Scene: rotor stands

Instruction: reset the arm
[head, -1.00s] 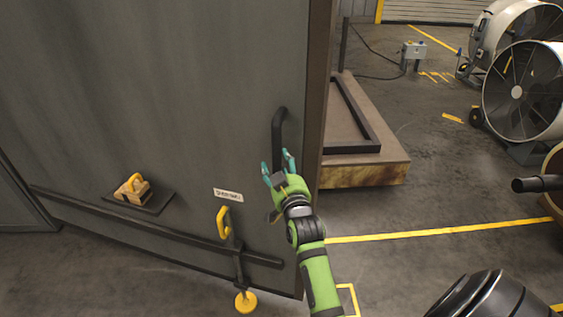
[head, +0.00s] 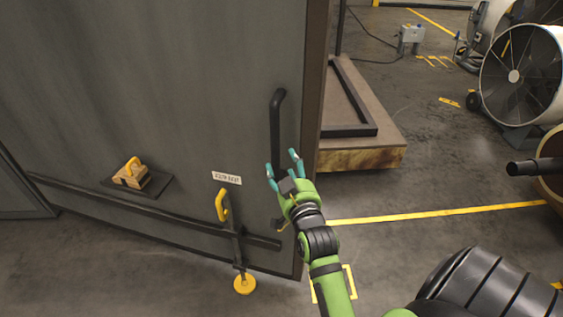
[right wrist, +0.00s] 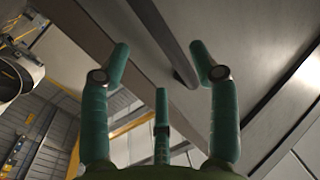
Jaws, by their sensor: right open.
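My right gripper (head: 285,166) is in front of the large grey door panel (head: 170,80), just below and beside its black vertical handle (head: 276,125). Its teal fingers are spread and hold nothing. In the right wrist view the open fingers (right wrist: 160,75) point up toward the dark handle bar (right wrist: 165,42), with nothing between them. The fingers look apart from the handle. My left gripper is not in view.
A low platform (head: 370,158) stands to the right. Large fans (head: 520,80) stand farther right. Open floor lies between.

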